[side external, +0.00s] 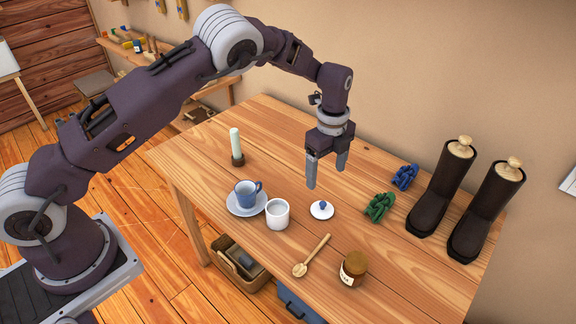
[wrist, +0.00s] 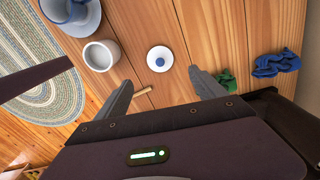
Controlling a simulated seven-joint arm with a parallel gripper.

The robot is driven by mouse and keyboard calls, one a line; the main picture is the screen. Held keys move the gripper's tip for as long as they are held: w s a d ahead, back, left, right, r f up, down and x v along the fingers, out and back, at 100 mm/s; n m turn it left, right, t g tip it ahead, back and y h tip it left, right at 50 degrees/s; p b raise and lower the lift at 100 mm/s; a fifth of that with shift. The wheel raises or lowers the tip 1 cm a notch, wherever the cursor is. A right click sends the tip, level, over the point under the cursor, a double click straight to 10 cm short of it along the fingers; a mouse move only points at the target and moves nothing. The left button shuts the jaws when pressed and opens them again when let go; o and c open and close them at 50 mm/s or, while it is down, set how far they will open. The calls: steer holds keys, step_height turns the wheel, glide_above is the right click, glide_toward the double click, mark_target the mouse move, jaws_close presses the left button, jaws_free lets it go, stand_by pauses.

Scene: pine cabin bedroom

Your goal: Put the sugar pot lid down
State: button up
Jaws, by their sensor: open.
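The sugar pot lid (side external: 321,210) is a small white disc with a blue knob. It lies flat on the wooden table, knob up, and also shows in the wrist view (wrist: 160,60). The white sugar pot (side external: 277,216) stands uncovered to the left of the lid; in the wrist view the pot (wrist: 99,56) is also left of it. My gripper (side external: 327,176) is open and empty, with its fingers pointing down above the table, clear of the lid. In the wrist view the lid appears beyond and between my fingertips (wrist: 162,78).
A blue cup (side external: 246,191) on a saucer stands left of the pot, with a candle (side external: 236,145) behind. A wooden spoon (side external: 312,256) and a jar (side external: 353,268) lie toward the front. Green (side external: 379,207) and blue (side external: 404,177) cloths and dark boots (side external: 443,186) are right.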

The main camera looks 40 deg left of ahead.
steer(key=s+a+r+n+t+h, duration=0.1)
steer(key=s+a+r+n, duration=0.1)
steer(key=s+r+n, duration=0.45)
steer(key=s+a+r+n+t, duration=0.1)
steer(key=s+r, duration=0.3)
steer(key=r, duration=0.6)
steer(key=s+a+r+n+t+h, duration=0.15)
steer(key=s+r+n, duration=0.3)
steer(key=r, duration=0.45)
steer(key=s+a+n+t+y, duration=0.2)
steer(key=s+n, duration=0.5)
steer(key=s, duration=1.4)
steer(key=shift+s+a+f+n, duration=0.15)
steer(key=shift+s+a+n, duration=0.05)
steer(key=shift+a+n, duration=0.2)
